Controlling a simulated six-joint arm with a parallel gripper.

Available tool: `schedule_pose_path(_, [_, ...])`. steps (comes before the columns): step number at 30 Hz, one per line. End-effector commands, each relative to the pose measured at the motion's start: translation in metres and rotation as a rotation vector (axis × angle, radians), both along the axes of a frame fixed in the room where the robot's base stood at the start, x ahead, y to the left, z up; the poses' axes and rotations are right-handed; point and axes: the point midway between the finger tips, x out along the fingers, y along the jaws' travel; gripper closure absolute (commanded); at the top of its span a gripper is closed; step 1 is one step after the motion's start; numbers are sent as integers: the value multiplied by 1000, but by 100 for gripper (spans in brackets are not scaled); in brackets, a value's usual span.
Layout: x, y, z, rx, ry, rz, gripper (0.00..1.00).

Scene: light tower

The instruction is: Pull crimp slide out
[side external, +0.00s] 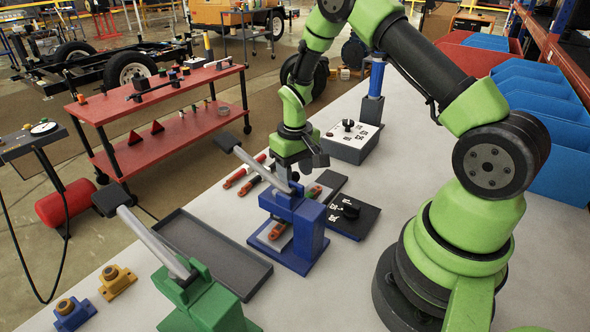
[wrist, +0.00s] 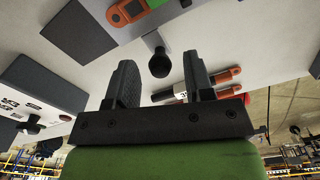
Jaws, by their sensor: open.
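The blue crimp press (side external: 312,235) stands on the bench with its grey lever (side external: 262,166) raised toward the left. A grey slide plate (wrist: 103,22) shows at the top of the wrist view, with an orange and green tool (wrist: 128,12) on it. A black round knob (wrist: 159,66) on a short stem sticks out from the plate's edge. My gripper (side external: 297,172) is just behind the press, pointing down. In the wrist view my gripper (wrist: 160,58) is open, with one finger on each side of the knob and visible gaps. The knob is hidden in the side view.
A green press (side external: 205,302) and an empty dark tray (side external: 210,250) stand at the front left. Red-handled tools (side external: 246,180) lie behind the blue press. A grey control box (side external: 345,145) and a black switch plate (side external: 352,218) are close on the right.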

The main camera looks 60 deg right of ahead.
Motion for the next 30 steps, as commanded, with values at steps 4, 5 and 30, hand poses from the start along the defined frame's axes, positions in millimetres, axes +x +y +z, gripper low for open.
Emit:
schedule_pose_path(4, [0, 0, -1, 0, 0, 0, 52])
schedule_pose_path(5, [0, 0, -1, 0, 0, 0, 52])
schedule_pose_path(30, [1, -72, -1, -1, -3, -4, 100])
